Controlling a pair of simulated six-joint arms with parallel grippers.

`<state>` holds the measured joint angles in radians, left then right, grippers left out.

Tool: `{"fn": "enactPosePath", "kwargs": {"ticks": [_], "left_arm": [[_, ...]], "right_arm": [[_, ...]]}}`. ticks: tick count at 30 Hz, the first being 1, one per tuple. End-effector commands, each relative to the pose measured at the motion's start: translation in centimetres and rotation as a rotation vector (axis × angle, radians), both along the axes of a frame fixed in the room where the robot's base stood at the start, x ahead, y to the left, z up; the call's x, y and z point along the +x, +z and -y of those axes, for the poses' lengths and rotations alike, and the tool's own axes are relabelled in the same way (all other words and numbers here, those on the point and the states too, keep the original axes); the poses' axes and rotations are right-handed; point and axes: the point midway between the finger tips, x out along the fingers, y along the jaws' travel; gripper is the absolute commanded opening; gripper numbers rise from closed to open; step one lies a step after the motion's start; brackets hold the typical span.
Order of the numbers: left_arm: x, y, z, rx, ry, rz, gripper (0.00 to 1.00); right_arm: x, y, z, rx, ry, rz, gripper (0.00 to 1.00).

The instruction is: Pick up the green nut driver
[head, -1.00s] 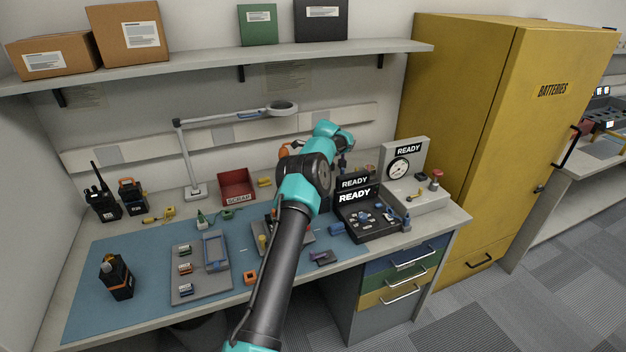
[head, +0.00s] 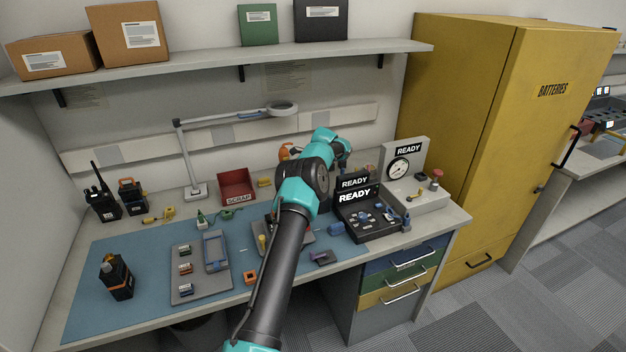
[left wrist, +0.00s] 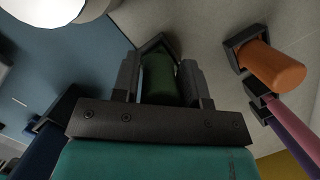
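In the left wrist view the green nut driver (left wrist: 158,77) stands in a dark angular holder, seen from above. The two dark fingers of my left gripper (left wrist: 160,82) stand on either side of its handle, very close to it. The gripper looks open around the handle; whether the fingers touch it is hard to see. In the head view my left arm reaches over the bench to the back, and its gripper and the green driver are hidden behind the wrist. My right gripper is in neither view.
An orange-handled driver (left wrist: 275,66) and a pink-purple handle (left wrist: 292,118) stand in holders close to my gripper's right. In the head view the READY case (head: 370,221) and gauge box (head: 425,165) stand to the right. A red scrap bin (head: 237,186) and lamp (head: 187,155) are to the left.

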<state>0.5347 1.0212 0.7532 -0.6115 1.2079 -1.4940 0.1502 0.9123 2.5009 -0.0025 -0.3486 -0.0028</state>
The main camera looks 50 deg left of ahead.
Motion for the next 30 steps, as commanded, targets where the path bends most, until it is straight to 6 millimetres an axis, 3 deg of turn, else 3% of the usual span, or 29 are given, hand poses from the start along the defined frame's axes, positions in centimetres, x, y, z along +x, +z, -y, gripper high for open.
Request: {"fn": "enactPosePath", "kwargs": {"ticks": [12, 23, 30], "left_arm": [[0.0, 0.0, 0.0, 0.0, 0.0, 0.0, 0.0], [0.0, 0.2, 0.0, 0.0, 0.0, 0.001, 0.0], [0.1, 2.7, 0.0, 0.002, 0.0, 0.002, 0.0]], "right_arm": [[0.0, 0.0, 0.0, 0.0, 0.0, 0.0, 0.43], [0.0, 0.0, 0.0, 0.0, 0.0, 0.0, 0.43], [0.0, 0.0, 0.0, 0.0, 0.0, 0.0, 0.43]]}}
